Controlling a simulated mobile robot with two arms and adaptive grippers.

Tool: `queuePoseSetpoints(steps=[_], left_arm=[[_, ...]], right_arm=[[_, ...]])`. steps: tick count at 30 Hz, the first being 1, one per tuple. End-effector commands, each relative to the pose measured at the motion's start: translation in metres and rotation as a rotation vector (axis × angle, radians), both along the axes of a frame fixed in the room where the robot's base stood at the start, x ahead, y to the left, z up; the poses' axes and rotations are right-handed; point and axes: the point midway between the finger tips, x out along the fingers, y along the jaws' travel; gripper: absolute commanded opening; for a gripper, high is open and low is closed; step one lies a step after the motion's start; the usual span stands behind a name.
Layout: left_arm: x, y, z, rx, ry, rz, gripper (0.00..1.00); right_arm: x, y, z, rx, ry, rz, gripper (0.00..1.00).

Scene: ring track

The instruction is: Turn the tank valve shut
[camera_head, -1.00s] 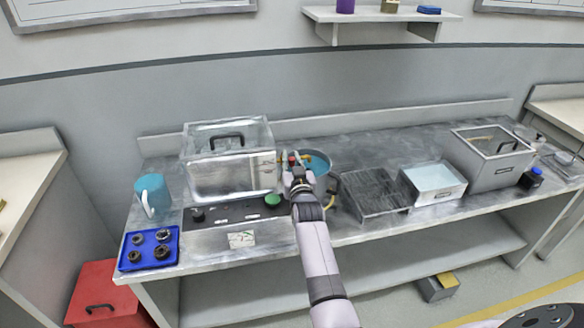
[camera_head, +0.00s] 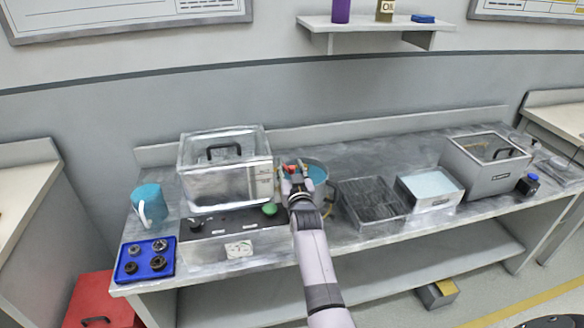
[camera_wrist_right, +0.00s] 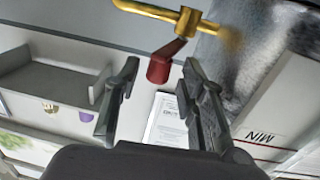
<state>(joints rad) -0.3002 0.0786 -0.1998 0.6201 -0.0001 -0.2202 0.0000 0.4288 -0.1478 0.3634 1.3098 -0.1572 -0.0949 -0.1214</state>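The tank (camera_head: 196,186) is a clear-walled box with a black-handled lid, on the left part of the bench. Its valve has a brass pipe (camera_wrist_right: 150,11) and a red lever (camera_wrist_right: 160,64), both close up in the right wrist view. In the head view the red lever (camera_head: 291,168) shows small at the tank's right side. My right gripper (camera_head: 295,170) is at the valve, and its fingers (camera_wrist_right: 161,66) are open with the red lever between and just beyond their tips. Contact cannot be told. My left gripper is not in view.
A blue pot (camera_head: 317,174) stands right behind my right gripper. A black-topped control box (camera_head: 215,250) with a green button is in front of the tank.

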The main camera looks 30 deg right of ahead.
Motion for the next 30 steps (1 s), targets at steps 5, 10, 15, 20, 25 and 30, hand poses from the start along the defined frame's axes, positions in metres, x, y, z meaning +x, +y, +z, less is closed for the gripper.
queuePoseSetpoints(steps=[5, 10, 15, 20, 25, 30], left_arm=[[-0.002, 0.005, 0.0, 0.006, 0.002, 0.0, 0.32], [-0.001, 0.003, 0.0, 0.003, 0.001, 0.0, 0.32], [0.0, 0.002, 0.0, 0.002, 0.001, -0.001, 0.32], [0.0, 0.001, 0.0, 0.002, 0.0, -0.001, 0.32], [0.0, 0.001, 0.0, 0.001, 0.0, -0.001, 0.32], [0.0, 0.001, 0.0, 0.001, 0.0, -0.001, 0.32]], right_arm=[[0.0, 0.001, 0.007, 0.001, -0.001, 0.001, 0.37], [0.0, 0.001, 0.037, -0.001, -0.005, 0.0, 0.37], [0.0, 0.0, 0.07, 0.0, -0.004, -0.001, 0.37], [0.0, 0.0, 0.092, -0.002, -0.003, -0.001, 0.37], [0.0, 0.0, 0.1, -0.002, 0.001, -0.001, 0.37], [0.0, 0.0, 0.101, -0.002, 0.001, -0.001, 0.37]])
